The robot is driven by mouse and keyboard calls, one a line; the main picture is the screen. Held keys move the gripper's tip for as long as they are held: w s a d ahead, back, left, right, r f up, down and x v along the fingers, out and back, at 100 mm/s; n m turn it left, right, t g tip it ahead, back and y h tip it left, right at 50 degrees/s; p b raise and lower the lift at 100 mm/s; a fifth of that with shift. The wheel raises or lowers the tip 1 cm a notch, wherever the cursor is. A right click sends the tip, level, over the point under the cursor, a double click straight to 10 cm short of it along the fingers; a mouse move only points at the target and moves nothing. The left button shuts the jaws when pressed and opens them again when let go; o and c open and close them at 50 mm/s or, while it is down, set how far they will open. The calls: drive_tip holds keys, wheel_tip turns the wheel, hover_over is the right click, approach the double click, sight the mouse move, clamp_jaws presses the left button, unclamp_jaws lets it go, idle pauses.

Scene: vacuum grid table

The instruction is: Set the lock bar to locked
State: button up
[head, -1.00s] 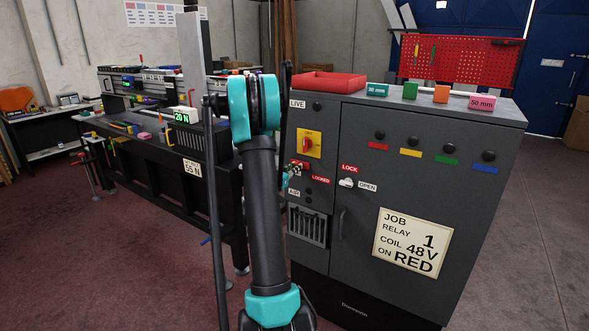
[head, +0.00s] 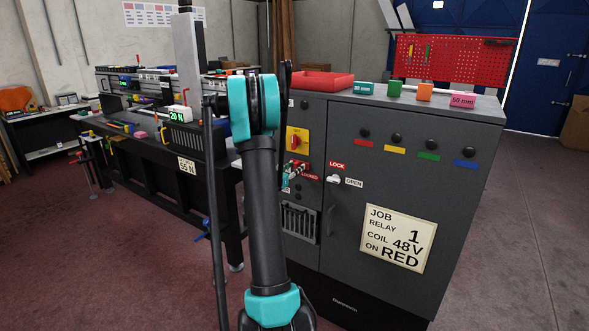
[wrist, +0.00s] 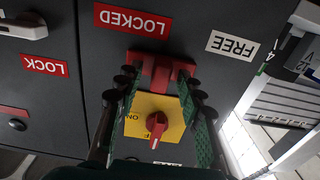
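The red lock bar (wrist: 160,68) is on the grey cabinet front, between the red LOCKED label (wrist: 132,20) and the white FREE label (wrist: 232,45). The labels appear upside down in the wrist view. My gripper (wrist: 157,78) has its two green-padded fingers spread, one at each side of the bar. Whether they touch it is unclear. In the head view, my gripper (head: 288,180) is at the cabinet front by the bar (head: 301,166), partly hidden by my arm. The LOCKED label (head: 310,176) is just right of it.
A yellow plate with a red rotary switch (wrist: 156,124) lies close to my fingers. A white handle (head: 334,179) sits between the LOCK and OPEN labels. A red tray (head: 315,82) and coloured blocks stand on the cabinet (head: 390,290). A long workbench stands left.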

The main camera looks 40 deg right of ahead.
drive_tip(key=shift+a, duration=0.15)
drive_tip(key=v, duration=1.1)
drive_tip(key=shift+s+a, duration=0.2)
drive_tip(key=shift+a, duration=0.15)
